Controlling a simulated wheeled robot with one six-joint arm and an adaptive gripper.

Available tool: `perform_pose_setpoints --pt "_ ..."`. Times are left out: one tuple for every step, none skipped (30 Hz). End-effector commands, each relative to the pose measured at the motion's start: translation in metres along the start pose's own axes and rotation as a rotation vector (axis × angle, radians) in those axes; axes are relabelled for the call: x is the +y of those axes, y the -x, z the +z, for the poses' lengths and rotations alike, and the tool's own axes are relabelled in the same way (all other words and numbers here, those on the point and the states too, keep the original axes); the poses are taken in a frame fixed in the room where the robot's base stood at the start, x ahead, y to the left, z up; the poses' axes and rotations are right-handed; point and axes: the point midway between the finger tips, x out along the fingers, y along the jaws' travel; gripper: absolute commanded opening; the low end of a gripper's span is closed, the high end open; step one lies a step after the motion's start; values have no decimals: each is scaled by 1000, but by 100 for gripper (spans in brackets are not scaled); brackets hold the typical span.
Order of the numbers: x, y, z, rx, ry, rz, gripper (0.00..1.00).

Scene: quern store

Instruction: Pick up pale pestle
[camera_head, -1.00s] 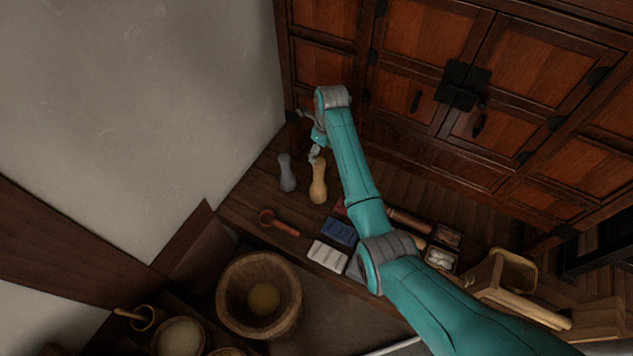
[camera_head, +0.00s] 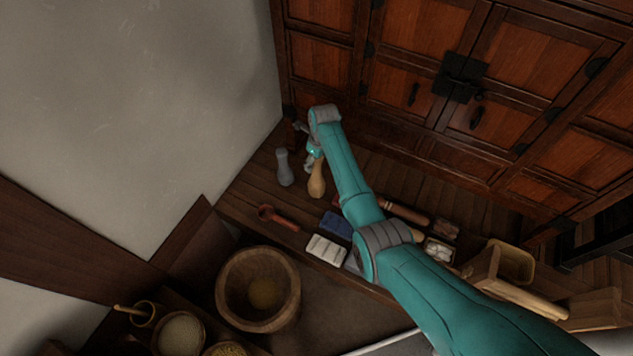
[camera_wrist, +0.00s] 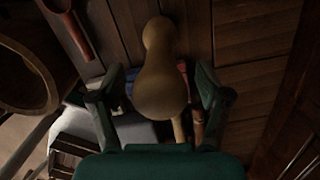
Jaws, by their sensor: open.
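The pale pestle (camera_head: 316,183) is a tan, waisted wooden piece standing on the dark wooden shelf, beside a grey pestle (camera_head: 284,168). My gripper (camera_head: 311,162) is at the pale pestle's upper end in the head view and hides part of its top. In the wrist view the pale pestle (camera_wrist: 160,85) lies between the two spread fingers of my gripper (camera_wrist: 160,80). Dark gaps show on both sides, and the fingers do not appear closed on it.
A red-brown ladle (camera_head: 278,217), a blue block (camera_head: 336,225) and a white block (camera_head: 326,250) lie nearby on the shelf. A large wooden mortar (camera_head: 258,290) stands in front. A wooden cabinet (camera_head: 420,90) rises behind, and a plaster wall (camera_head: 130,90) stands left.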

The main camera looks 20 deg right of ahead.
Motion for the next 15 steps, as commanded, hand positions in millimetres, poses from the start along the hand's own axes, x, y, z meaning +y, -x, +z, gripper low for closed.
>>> perform_pose_setpoints --pt "0 0 0 0 0 0 76" --pt "0 0 0 0 0 0 76" --pt "0 0 0 0 0 0 74" --pt "0 0 0 0 0 0 66" --pt "0 0 0 0 0 0 59" --pt "0 0 0 0 0 0 49" --pt "0 0 0 0 0 0 41" --pt "0 0 0 0 0 0 34" --pt "0 0 0 0 0 0 24" --pt "0 0 0 0 0 0 16" --pt "0 0 0 0 0 0 9" --pt "0 0 0 0 0 0 0" --pt "-1 2 1 -3 0 -2 0" --pt "-1 2 1 -2 0 -2 0" --pt "-1 2 1 -2 0 -2 0"
